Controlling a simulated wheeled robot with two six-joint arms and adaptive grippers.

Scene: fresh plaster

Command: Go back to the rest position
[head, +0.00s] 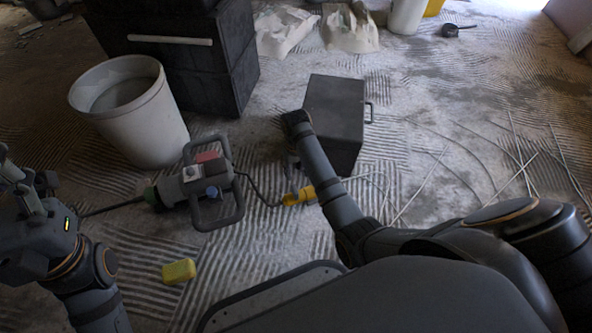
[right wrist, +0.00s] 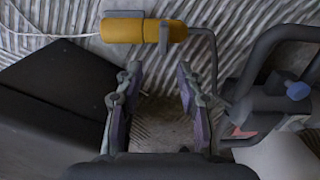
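My right arm reaches in from the right in the head view, and its gripper (head: 293,165) points down beside the dark box (head: 334,98). In the right wrist view this gripper (right wrist: 157,72) is open with nothing between its fingers. An orange cable coupling (head: 299,196) lies on the floor just past the fingertips; it also shows in the right wrist view (right wrist: 143,31). My left gripper (head: 17,178) is at the left edge of the head view. Its fingers look apart and hold nothing visible.
A mixer (head: 205,184) with a looped handle lies on the ridged floor, its cord running to the coupling. A white bucket (head: 140,118), a black case (head: 195,60) and a yellow sponge (head: 178,270) stand around. Thin rods (head: 515,165) lie at the right.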

